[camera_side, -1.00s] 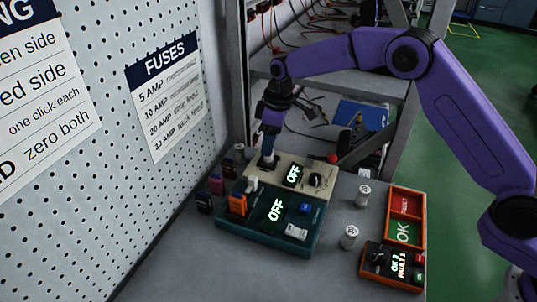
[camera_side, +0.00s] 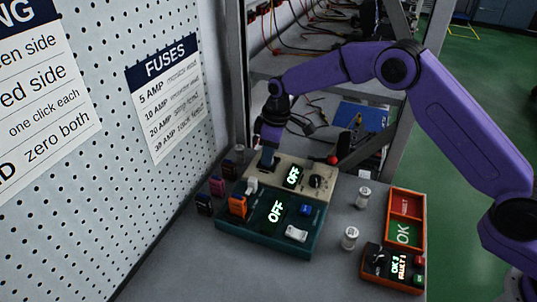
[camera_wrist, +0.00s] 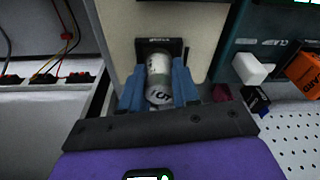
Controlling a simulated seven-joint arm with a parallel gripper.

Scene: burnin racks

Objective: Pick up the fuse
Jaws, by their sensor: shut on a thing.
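My gripper (camera_wrist: 158,92) has its blue fingers shut on a pale cylindrical fuse (camera_wrist: 158,72) with a grey band and a dark marking on its near end. The fuse's far end is at a dark holder (camera_wrist: 160,45) on the beige unit; I cannot tell whether it is seated in it. In the side view my gripper (camera_side: 268,158) points down at the back left of the beige unit (camera_side: 318,170), and the fuse between the fingers cannot be made out there. The beige unit's display reads OFF.
A teal unit (camera_side: 256,237) reading OFF stands in front, with an orange block (camera_side: 237,206) on it. Two loose cylinders (camera_side: 363,196) (camera_side: 350,237) stand to the right, near a red and green tray (camera_side: 391,215) and a small black panel (camera_side: 380,277). A pegboard wall (camera_side: 160,190) bounds the left.

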